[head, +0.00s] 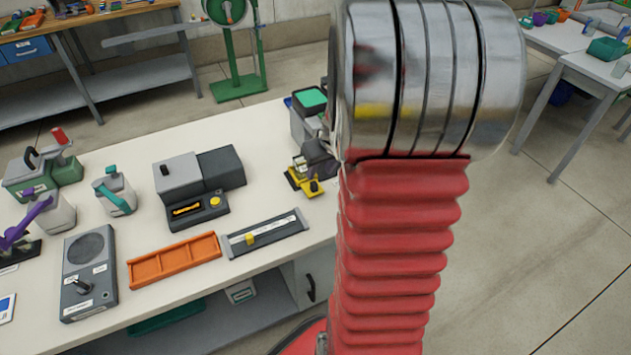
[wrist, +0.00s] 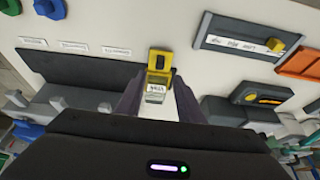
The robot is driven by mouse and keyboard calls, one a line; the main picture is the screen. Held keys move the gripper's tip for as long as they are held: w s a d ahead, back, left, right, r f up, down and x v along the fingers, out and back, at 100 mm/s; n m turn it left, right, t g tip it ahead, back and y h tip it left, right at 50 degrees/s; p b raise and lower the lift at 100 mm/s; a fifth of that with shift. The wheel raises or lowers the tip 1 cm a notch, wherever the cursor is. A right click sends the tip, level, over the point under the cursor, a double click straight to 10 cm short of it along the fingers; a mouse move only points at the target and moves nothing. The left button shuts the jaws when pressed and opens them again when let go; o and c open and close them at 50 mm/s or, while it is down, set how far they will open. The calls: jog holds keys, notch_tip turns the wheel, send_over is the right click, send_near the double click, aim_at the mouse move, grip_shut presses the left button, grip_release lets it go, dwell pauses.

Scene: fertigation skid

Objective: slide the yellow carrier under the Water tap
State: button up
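The yellow carrier (head: 302,183) stands on the pale bench, left of my arm in the head view. In the wrist view the carrier (wrist: 160,62) is at the fingertips, with a small pale labelled piece (wrist: 155,91) between the fingers. My gripper (wrist: 160,82) has one finger on each side of this piece; whether they touch it or the carrier is unclear. My gripper (head: 319,158) also shows just behind the carrier in the head view. A long dark station (wrist: 82,68) with grey upright parts lies left of the carrier. I cannot tell which tap is Water.
White labels (wrist: 73,47) lie along the station's edge, too small to read. A grey slider panel (head: 265,235), an orange tray (head: 174,260) and a grey device (head: 200,190) stand left of the carrier. A grey unit with a green top (head: 310,98) stands behind.

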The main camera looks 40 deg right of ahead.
aim_at(314, 183)
jog(key=shift+x, duration=4.4)
grip_shut()
